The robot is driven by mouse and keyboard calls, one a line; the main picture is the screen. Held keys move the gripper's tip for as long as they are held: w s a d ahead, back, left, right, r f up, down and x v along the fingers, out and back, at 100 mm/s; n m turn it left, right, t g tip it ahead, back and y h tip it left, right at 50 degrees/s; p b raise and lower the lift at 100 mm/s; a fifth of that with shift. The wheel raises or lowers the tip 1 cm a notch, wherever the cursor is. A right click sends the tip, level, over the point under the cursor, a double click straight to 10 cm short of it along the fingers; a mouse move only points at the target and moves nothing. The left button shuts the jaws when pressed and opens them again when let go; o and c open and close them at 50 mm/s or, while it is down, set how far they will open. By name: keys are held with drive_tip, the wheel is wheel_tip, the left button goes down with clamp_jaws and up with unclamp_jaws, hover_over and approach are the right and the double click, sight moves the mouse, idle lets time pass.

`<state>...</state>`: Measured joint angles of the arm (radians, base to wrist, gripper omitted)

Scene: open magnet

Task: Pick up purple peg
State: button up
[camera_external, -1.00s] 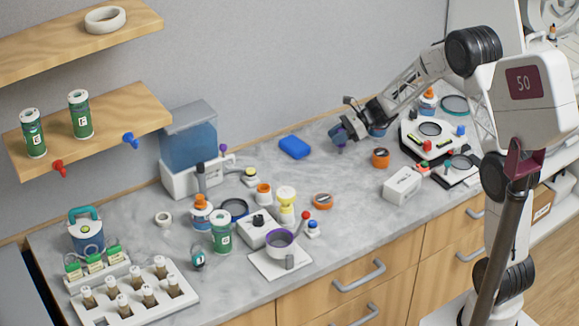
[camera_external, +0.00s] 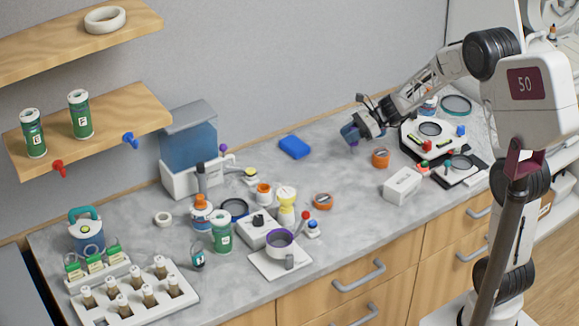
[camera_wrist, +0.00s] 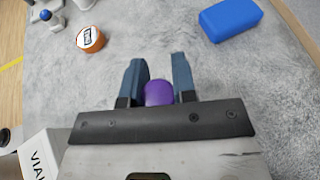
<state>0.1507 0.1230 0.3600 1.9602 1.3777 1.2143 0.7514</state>
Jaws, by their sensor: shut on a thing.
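The purple peg (camera_wrist: 158,93) is between the two blue fingers of my gripper (camera_wrist: 158,80) in the wrist view. Only its rounded purple end shows, and the rest is hidden by the gripper body. My gripper is shut on it. In the external view my gripper (camera_external: 350,134) is over the back right part of the counter, pointing down and left, with a small bit of purple at its tip. It seems to be a little above the counter.
A blue block (camera_external: 294,147) lies left of my gripper.

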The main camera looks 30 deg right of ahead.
drive_tip(key=s, duration=1)
drive_tip(key=shift+d+r, duration=0.35)
drive_tip(key=shift+r, duration=0.1)
